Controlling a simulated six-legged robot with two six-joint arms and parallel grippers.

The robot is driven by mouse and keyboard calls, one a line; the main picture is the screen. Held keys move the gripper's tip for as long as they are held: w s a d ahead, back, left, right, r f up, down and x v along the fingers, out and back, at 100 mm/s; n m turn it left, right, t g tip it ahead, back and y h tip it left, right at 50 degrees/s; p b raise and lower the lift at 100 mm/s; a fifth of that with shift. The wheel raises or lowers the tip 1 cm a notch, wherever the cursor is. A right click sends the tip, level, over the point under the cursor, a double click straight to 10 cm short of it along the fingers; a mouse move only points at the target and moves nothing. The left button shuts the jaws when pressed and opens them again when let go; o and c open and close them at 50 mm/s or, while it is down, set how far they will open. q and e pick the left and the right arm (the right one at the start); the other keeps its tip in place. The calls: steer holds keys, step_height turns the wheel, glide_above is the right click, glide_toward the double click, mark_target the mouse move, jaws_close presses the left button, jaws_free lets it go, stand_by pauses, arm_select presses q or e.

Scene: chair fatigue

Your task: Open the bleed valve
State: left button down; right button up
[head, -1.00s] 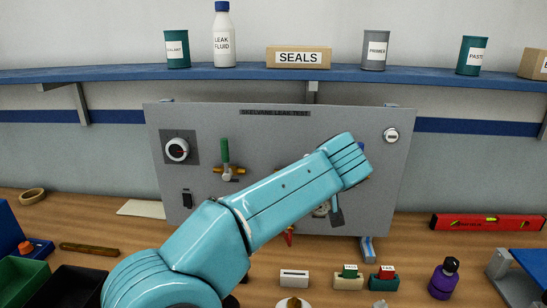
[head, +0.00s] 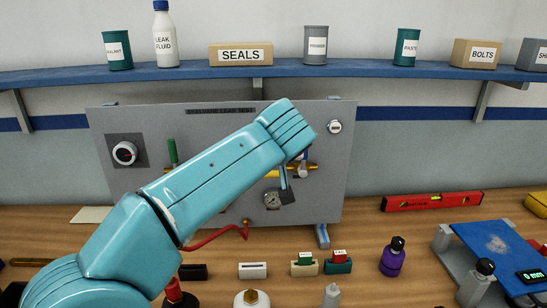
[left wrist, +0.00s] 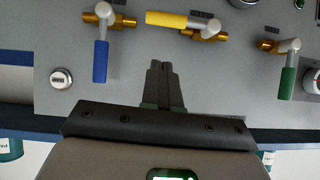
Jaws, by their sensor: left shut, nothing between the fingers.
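The grey leak test panel (head: 215,200) stands on the bench and carries several valves. In the left wrist view, upside down, a blue-handled valve (left wrist: 100,62) is at the left, a yellow-handled valve (left wrist: 167,19) at the centre top and a green-handled valve (left wrist: 287,83) at the right. The yellow handle lies across the picture; the blue and green handles point down it. In the head view, my left arm hides part of the panel.
A blue shelf (head: 200,73) runs above. Small blocks, a purple bottle (head: 392,258) and a red level (head: 432,201) are on the bench. Bench around the level is fairly clear.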

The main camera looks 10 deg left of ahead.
arm_select(q)
steer(key=b+v, duration=0.1)
steer(key=v, duration=0.6)
steer(key=shift+s+a+r, duration=0.2)
steer(key=shift+s, duration=0.2)
